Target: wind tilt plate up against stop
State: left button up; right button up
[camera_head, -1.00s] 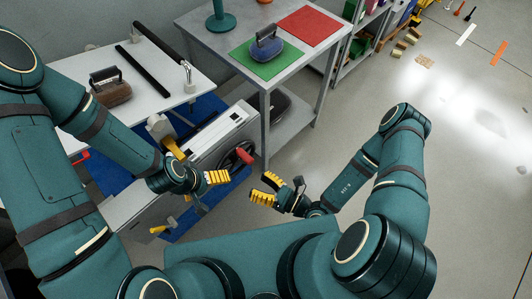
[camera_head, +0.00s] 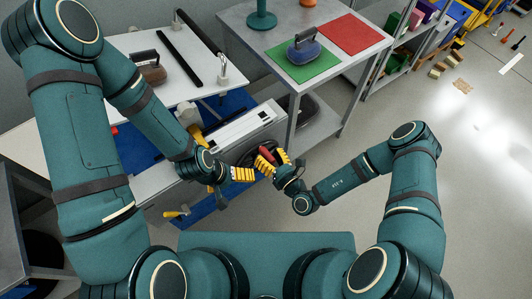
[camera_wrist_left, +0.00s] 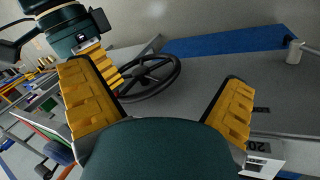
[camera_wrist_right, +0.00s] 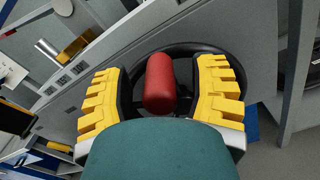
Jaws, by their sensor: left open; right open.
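The dark handwheel (camera_wrist_left: 172,78) sits on the side of the grey machine housing (camera_head: 245,122). Its red handle (camera_wrist_right: 160,83) stands between the open fingers of my right gripper (camera_wrist_right: 162,90), with a gap visible on both sides. The head view shows the red handle (camera_head: 266,154) and my right gripper (camera_head: 270,163) at the wheel. My left gripper (camera_wrist_left: 165,105) is open and empty beside the wheel, close to the right gripper. The white plate (camera_head: 200,72), apparently the tilt plate, lies behind the housing. I cannot make out the stop.
A brown handled weight (camera_head: 150,72) and a black bar (camera_head: 182,42) lie on the white plate. A grey table (camera_head: 262,48) bears a green mat (camera_head: 325,70), a blue-grey handled weight (camera_head: 303,48) and a red mat (camera_head: 350,34). Open floor lies to the right.

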jog(key=shift+x, duration=0.8)
grip_shut()
jog(key=shift+w+d+f+m+p, duration=0.15)
jog(key=shift+w+d+m+p, duration=0.35)
jog(key=shift+m, duration=0.5)
jog(key=shift+d, duration=0.2)
grip_release()
jog(key=shift+w+d, duration=0.1)
